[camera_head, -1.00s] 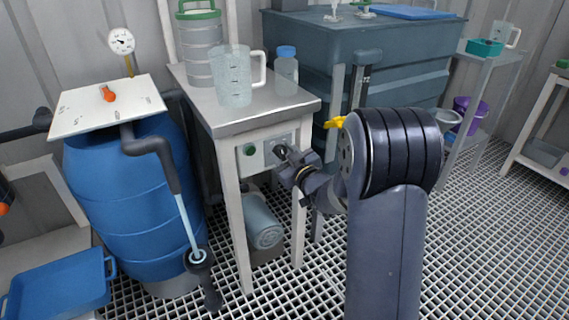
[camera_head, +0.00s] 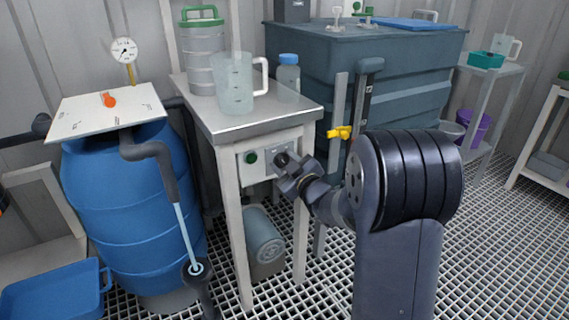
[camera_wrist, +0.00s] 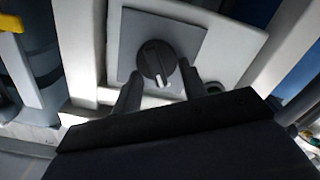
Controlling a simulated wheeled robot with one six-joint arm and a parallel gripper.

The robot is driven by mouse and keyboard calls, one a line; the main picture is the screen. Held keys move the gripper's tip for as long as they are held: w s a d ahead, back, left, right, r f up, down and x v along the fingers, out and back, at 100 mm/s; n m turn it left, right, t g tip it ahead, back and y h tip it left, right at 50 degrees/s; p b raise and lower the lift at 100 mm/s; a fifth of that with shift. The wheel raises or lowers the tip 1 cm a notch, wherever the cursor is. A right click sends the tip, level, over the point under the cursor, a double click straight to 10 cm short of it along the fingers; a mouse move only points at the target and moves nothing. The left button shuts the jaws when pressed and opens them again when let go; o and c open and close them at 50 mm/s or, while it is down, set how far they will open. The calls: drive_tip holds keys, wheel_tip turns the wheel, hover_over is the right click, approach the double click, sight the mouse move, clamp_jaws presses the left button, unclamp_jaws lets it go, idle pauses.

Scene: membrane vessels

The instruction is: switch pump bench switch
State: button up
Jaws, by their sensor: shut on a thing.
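The pump bench (camera_head: 215,118) is a pale, narrow bench with a grey top. Its front panel carries the switch, a dark round knob (camera_wrist: 154,60) with a light pointer mark, on a grey square plate (camera_wrist: 187,37). My gripper (camera_wrist: 160,76) has one finger on each side of the knob and is shut on it. In the head view my gripper (camera_head: 285,164) reaches the panel from the right and largely hides the switch. A green button (camera_head: 250,157) sits left of it.
A clear jug (camera_head: 233,88), a blue-capped bottle (camera_head: 288,78) and a green-lidded canister (camera_head: 203,55) stand on the bench. A blue barrel (camera_head: 125,215) is left, a dark tank (camera_head: 415,75) behind right. A yellow handle (camera_head: 339,132) is near my arm.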

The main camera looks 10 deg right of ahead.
drive_tip(key=o, duration=1)
drive_tip(key=shift+c, duration=0.2)
drive_tip(key=shift+s, duration=0.1)
drive_tip(key=p+v, duration=0.2)
drive_tip(key=v, duration=0.8)
drive_tip(key=shift+s, duration=0.3)
drive_tip(key=shift+d, duration=0.1)
drive_tip(key=b+x, duration=0.2)
drive_tip(key=x, duration=0.8)
drive_tip(key=shift+w, duration=0.4)
